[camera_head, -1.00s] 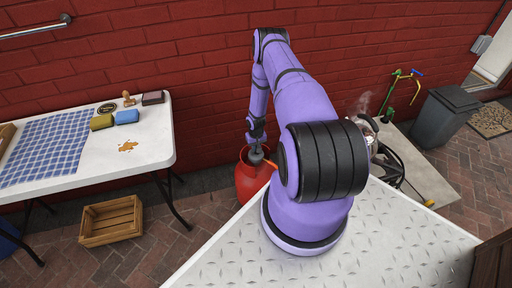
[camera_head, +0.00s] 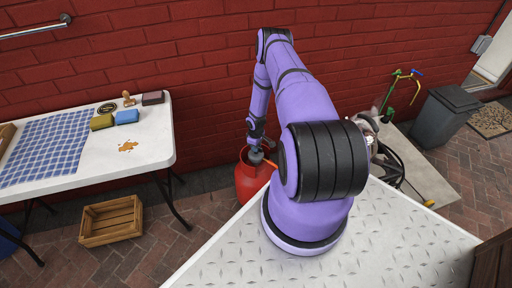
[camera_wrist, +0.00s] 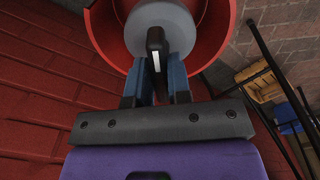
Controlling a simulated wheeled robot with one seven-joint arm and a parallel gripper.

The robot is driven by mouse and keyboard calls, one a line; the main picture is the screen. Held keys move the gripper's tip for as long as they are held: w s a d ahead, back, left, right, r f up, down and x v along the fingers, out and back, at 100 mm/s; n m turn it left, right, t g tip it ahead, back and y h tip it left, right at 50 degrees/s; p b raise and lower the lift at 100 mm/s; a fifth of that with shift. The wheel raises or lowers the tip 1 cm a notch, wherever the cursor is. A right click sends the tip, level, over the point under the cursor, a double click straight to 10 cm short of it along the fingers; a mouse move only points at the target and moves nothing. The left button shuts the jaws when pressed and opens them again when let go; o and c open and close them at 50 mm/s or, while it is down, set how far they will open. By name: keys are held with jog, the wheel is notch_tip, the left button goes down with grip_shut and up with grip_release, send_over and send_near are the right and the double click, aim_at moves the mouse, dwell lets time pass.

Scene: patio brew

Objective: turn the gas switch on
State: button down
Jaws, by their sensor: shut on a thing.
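A red gas cylinder (camera_head: 249,184) stands on the brick floor against the wall, between the white table and my base. The gas switch (camera_wrist: 155,42) is a dark lever with a pale stripe, on a grey round body (camera_wrist: 184,15) inside the cylinder's red collar (camera_wrist: 222,28) in the wrist view. My gripper (camera_wrist: 157,68) is at the cylinder's top, its two blue fingers closed on the lever's near end. In the head view my gripper (camera_head: 257,157) reaches down into the collar, and the lever is hidden there. An orange hose shows beside the gripper.
A white folding table (camera_head: 150,150) with a checked cloth, sponges and a brown spill stands at left. A wooden crate (camera_head: 111,220) lies on the floor under it. Burner equipment (camera_head: 372,135) and a grey bin (camera_head: 444,118) are at right. The red wall is close behind.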

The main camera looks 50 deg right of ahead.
dwell(0.4)
jog(key=c, duration=1.1)
grip_release()
jog(key=shift+o, duration=0.2)
notch_tip(320, 180, up, 11)
jog(key=shift+f, duration=0.1)
